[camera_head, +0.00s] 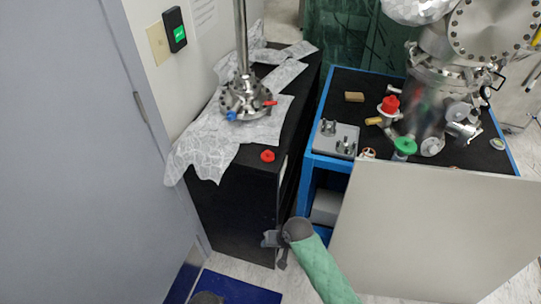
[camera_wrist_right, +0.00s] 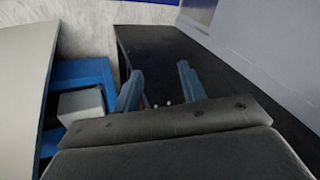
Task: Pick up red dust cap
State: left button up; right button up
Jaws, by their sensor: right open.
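A small red dust cap (camera_head: 267,155) lies on the black cabinet top (camera_head: 232,172), near its front right corner, beside the patterned wipes. My right gripper (camera_head: 273,241) is below and in front of the cabinet top, apart from the cap, near the cabinet's front right edge. In the right wrist view its two blue fingers (camera_wrist_right: 160,88) are spread with nothing held between them, and the black cabinet shows behind them. The cap is not visible in the wrist view. My left gripper is not in view.
A metal flanged column (camera_head: 246,98) with blue and red fittings stands behind the cap on wipes (camera_head: 205,140). Right of a narrow gap, a blue-framed table (camera_head: 317,125) bears a steel chamber (camera_head: 428,95), a red-topped part (camera_head: 390,104) and a green knob (camera_head: 404,146). A pale panel (camera_head: 430,230) stands before it.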

jog(key=w+a+r+y, duration=0.1)
jog(key=w+a+r, duration=0.65)
jog(key=r, duration=0.35)
pick_arm(q)
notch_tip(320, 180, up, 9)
jog(key=b, duration=0.2)
pick_arm(e)
notch_tip(320, 180, up, 21)
jog(key=m+g+h, duration=0.3)
jog(key=m+h, duration=0.2)
jog(key=m, duration=0.2)
send_over(268, 152)
jog(key=shift+s+r+p, duration=0.15)
jog(key=shift+s+p, duration=0.2)
jog(key=shift+w+f, duration=0.1)
jog(key=shift+f, duration=0.15)
jog(key=f, duration=0.1)
jog(key=f+p, duration=0.1)
jog(key=f, duration=0.2)
jog(key=shift+w+a+p, duration=0.1)
jog(key=shift+w+p, duration=0.25)
jog(key=shift+p, duration=0.05)
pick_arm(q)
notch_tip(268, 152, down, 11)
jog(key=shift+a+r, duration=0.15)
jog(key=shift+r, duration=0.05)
pick_arm(e)
jog(key=shift+f, duration=0.25)
